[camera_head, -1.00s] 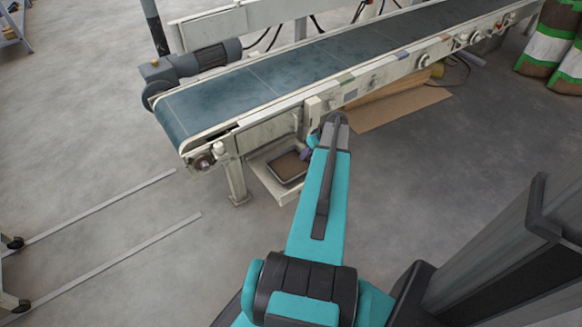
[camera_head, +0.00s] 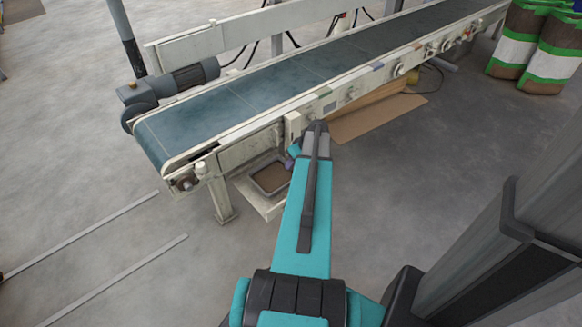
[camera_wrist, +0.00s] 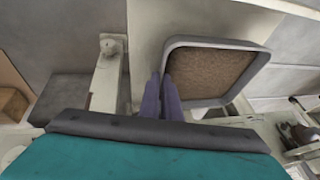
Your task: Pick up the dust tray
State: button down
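The dust tray (camera_wrist: 252,62) is a shallow grey tray filled with brown material. In the wrist view it is right of my fingers; in the head view the tray (camera_head: 256,186) sits on a pale ledge (camera_head: 270,208) under the conveyor's near end. My gripper (camera_wrist: 160,78) has purple-grey fingers close together at the tray's left rim. The near finger surfaces hide part of that rim. Whether they are closed on the rim or just beside it is unclear. In the head view my gripper (camera_head: 293,150) is mostly hidden behind my arm.
The conveyor (camera_head: 235,100) runs above the tray, with a pale leg (camera_head: 222,196) left of the ledge. A flat cardboard piece (camera_head: 375,115) lies on the floor behind my arm. Filled bags (camera_head: 535,50) stand at upper right. Floor at left is clear apart from metal strips.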

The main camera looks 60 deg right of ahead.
notch_tip(320, 180, up, 16)
jog(key=p, duration=0.3)
jog(key=shift+p, duration=0.35)
jog(key=shift+w, duration=0.1)
